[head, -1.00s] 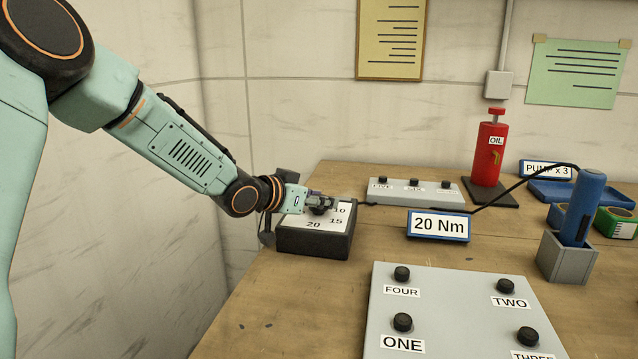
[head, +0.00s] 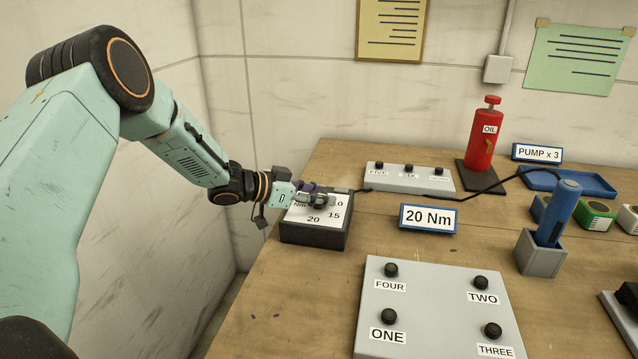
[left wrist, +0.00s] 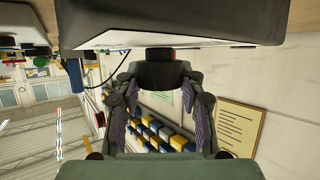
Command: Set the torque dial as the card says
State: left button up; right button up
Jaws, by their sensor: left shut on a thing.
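The torque dial box (head: 315,236) is a dark block with a white face marked 10, 15 and 20, at the back left of the table. My left gripper (head: 320,199) is shut on the dial's dark knob, low over the face. The gripper hides most of the knob, so its setting cannot be read. In the left wrist view, a black part with a red patch (left wrist: 160,68) shows between the fingers (left wrist: 160,90), beside the box (left wrist: 180,25). The card (head: 428,218) reads 20 Nm and stands right of the box. My right gripper is not in view.
A grey panel (head: 432,308) with knobs labelled ONE to FOUR lies in front. Another button panel (head: 409,181) is behind the card. A red oil can (head: 481,148), a PUMP x 3 card (head: 537,153) and a blue tool in a grey holder (head: 541,258) stand to the right.

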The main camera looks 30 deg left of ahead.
pick_arm(q)
jog(key=shift+w+a+r+m+g+h+p, duration=0.1)
jog(key=shift+w+r+m+g+h+p, duration=0.1)
jog(key=shift+r+m+g+h+p, duration=0.35)
jog(key=shift+f+m+g+h+p, duration=0.3)
jog(key=shift+m+g+h, duration=0.35)
jog(key=shift+m+h, duration=0.15)
jog(key=shift+m+g, duration=0.3)
jog(key=shift+m, duration=0.15)
jog(key=m+g+h+b, duration=0.1)
jog(key=g+b, duration=0.1)
jog(key=b, duration=0.1)
jog(key=shift+f+m+h, duration=0.15)
jog(key=shift+m+h, duration=0.1)
jog(key=shift+m, duration=0.15)
jog(key=shift+m+g+b, duration=0.5)
jog(key=shift+g+b, duration=0.1)
jog(key=shift+b, duration=0.65)
jog(key=shift+s+m+g+h+b, duration=0.1)
jog(key=shift+m+g+h+b, duration=0.25)
jog(key=shift+b, duration=0.5)
jog(key=shift+r, duration=0.2)
